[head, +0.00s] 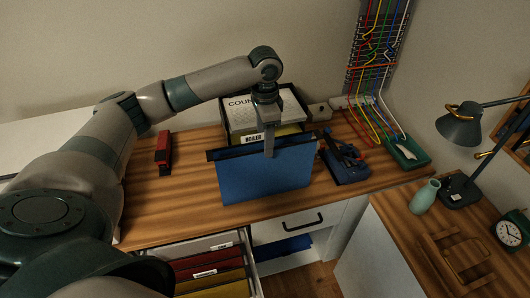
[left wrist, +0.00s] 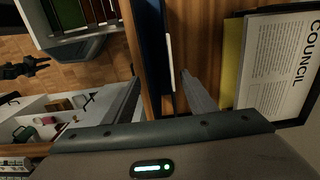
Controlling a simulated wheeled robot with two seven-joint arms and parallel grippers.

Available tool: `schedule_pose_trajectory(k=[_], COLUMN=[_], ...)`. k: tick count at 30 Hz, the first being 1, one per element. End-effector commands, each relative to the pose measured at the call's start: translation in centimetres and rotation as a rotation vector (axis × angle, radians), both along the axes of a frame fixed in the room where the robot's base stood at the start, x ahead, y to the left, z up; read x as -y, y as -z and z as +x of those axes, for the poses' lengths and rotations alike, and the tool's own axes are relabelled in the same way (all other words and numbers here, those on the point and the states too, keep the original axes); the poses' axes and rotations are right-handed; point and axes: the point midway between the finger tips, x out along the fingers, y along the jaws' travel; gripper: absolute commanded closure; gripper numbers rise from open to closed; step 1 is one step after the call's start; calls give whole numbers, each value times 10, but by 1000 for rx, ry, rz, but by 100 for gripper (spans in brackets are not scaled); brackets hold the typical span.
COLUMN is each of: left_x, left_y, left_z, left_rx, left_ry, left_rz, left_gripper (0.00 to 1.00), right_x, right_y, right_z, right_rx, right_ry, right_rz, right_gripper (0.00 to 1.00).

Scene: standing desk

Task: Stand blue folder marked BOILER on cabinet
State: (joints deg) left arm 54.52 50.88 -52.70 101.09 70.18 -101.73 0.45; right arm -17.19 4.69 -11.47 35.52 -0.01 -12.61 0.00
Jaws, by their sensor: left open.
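The blue folder (head: 265,172) is upright over the wooden cabinet top (head: 185,200), near its front edge. I cannot tell whether its bottom edge touches the wood. Its white BOILER label (head: 253,138) shows at its top edge. My right gripper is not in view.
Behind the folder stands a dark tray with a COUNCIL sheet (head: 240,108) and a yellow folder. A red stapler-like object (head: 164,152) lies left, a blue organizer (head: 345,162) right. Below, a drawer with red and yellow folders (head: 212,281) is open.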

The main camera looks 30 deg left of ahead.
Motion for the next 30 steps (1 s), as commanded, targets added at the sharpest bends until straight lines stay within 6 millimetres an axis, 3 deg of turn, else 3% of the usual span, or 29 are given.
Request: schedule_pose_trajectory(k=[6,12,30], left_x=[0,0,0], left_y=[-34,-50,-52], left_z=[1,0,0], left_rx=[4,1,0], left_ry=[1,0,0], left_rz=[0,0,0], left_gripper=[49,49,49], right_x=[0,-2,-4], right_y=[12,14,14], right_z=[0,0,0], right_rx=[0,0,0], right_ry=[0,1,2], right_rz=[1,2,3], right_gripper=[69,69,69])
